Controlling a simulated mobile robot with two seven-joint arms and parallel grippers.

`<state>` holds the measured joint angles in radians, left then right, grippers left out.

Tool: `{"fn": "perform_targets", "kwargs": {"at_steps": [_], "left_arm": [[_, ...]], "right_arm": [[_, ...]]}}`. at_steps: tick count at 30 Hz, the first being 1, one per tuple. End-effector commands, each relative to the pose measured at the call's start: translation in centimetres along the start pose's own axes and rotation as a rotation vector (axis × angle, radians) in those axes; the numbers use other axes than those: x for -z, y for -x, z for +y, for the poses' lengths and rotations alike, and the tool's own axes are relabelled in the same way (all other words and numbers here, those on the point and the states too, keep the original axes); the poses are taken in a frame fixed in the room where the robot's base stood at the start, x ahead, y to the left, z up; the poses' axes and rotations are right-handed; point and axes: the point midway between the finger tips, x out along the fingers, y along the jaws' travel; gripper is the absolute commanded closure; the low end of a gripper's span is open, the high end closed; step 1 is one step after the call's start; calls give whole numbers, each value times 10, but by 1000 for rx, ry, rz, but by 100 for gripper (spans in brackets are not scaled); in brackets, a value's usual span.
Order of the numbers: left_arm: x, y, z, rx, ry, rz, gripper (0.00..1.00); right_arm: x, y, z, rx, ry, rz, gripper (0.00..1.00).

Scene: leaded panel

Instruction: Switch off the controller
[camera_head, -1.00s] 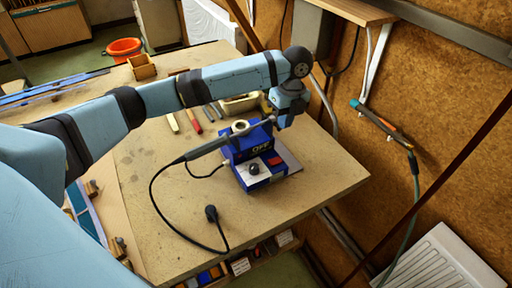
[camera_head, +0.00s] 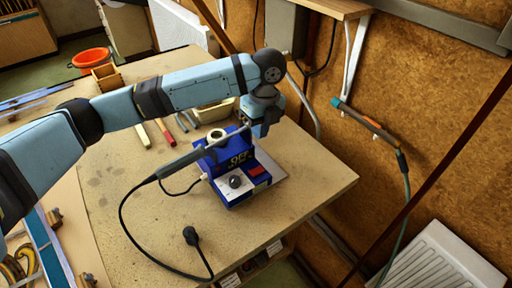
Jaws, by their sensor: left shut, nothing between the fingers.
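The controller (camera_head: 229,193) is a blue box on the right part of the workbench. Its front has a black knob (camera_head: 235,181), a red switch (camera_head: 256,170) and lettering above them that seems to read OFF. The switch's position is too small to tell. My left gripper (camera_head: 261,132) is shut and empty, pointing down just behind and above the controller's right side. I cannot tell whether it touches. My right gripper is out of view.
The workbench (camera_head: 300,185) is clear right and front of the controller. Chisel-like tools (camera_head: 165,132) and a pale container (camera_head: 213,112) lie behind, under my left arm. A small wooden box (camera_head: 106,77) stands at the far left. A cork-coloured wall (camera_head: 430,100) rises at right.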

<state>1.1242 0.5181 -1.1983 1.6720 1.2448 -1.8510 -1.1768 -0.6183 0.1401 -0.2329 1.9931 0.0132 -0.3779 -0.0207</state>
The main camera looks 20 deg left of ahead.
Motion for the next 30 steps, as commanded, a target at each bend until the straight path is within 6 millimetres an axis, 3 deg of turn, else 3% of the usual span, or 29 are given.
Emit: {"fn": "perform_targets", "kwargs": {"at_steps": [12, 18, 24, 30], "left_arm": [[0, -83, 1, -2, 1, 0, 100], [0, -115, 1, -1, 1, -1, 100], [0, -130, 1, -1, 0, -1, 100], [0, -132, 0, 0, 0, -1, 100]], "right_arm": [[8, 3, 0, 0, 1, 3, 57], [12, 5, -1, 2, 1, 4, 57], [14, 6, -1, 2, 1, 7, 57], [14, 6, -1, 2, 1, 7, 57]]}}
